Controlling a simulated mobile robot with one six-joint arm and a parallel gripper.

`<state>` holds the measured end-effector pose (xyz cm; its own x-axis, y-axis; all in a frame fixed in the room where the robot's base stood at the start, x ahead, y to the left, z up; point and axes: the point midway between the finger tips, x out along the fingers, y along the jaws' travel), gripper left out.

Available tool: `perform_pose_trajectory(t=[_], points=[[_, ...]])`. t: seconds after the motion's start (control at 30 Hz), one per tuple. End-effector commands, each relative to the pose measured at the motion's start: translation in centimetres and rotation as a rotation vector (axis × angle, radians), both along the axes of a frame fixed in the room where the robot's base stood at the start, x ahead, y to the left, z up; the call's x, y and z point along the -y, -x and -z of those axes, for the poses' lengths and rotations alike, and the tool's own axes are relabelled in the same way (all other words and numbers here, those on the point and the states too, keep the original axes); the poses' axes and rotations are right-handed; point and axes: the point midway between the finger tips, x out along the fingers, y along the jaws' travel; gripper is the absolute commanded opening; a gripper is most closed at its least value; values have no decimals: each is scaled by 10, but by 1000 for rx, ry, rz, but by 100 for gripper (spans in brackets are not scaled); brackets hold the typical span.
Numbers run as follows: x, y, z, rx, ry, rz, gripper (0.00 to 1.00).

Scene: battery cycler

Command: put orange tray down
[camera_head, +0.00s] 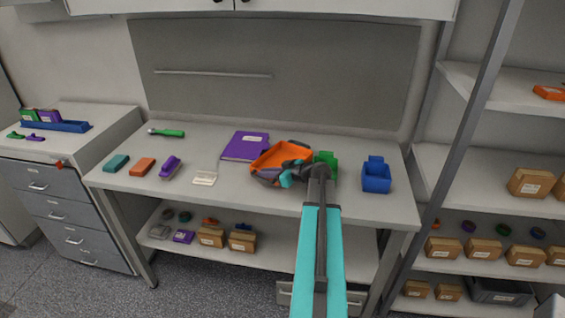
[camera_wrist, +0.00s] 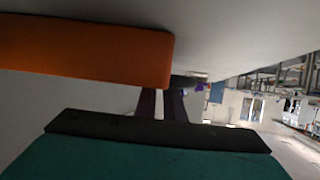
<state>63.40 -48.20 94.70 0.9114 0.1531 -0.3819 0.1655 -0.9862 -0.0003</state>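The orange tray (camera_head: 283,156) is at the right middle of the worktable, just right of a purple book. My gripper (camera_head: 292,174) is at the tray's front right side and covers part of it. In the wrist view the tray (camera_wrist: 90,50) fills the upper left, close to the pale table surface. The two dark fingers (camera_wrist: 163,103) are close together and run up to the tray's edge; they appear shut on it, though their tips are hidden. I cannot tell whether the tray's underside touches the table.
The purple book (camera_head: 245,146) is left of the tray. A green bin (camera_head: 326,160) is close on its right, and a blue bin (camera_head: 376,176) stands further right. The worktable (camera_head: 225,200) has small items at the left and a clear front strip. Shelves with boxes stand at the right.

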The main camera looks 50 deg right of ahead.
Motion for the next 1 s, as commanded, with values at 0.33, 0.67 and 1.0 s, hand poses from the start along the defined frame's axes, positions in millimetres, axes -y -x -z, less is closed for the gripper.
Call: perform_pose_trajectory(t=[0.33,0.67,1.0], points=[[-1,-8,4,-1,0,2,9],[-1,-7,4,-1,1,2,9],[0,-7,4,-1,0,2,0]])
